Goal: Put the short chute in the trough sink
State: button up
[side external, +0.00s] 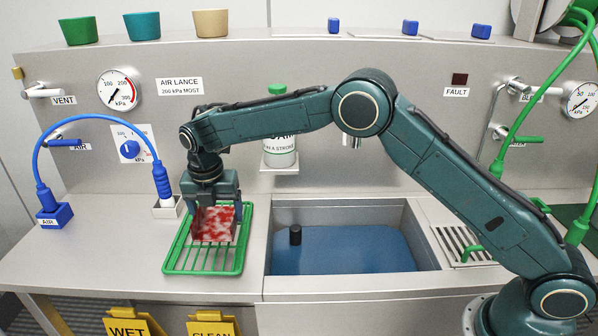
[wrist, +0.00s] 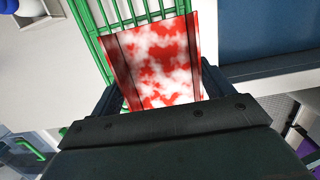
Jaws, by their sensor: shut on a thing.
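The short chute (side external: 212,222) is a small channel-shaped piece with red and white blotches. It is at the green wire rack in the side view, and it also shows in the wrist view (wrist: 155,62). My gripper (side external: 211,200) points down over the rack and is shut on the chute, with a dark finger on each side of it. I cannot tell whether the chute touches the rack. The trough sink (side external: 345,248) is a steel basin with a blue inside, to the right of the rack.
The green wire rack (side external: 176,262) lies on the steel counter. A blue hose (side external: 100,118) arches at the left, its plug end near the rack. A white bottle (side external: 280,150) stands on a wall shelf behind. A drain grate (side external: 455,238) is right of the sink.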

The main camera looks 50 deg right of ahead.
aim_at(218, 223)
jog(key=shift+f, duration=2.5)
jog(key=shift+f, duration=0.15)
jog(key=o, duration=1.1)
jog(key=r, duration=0.4)
jog(key=s+a+r, duration=0.1)
jog(key=r, duration=0.7)
jog(key=shift+s+a, duration=0.15)
jog(key=shift+r, duration=0.1)
jog(key=shift+r, duration=0.1)
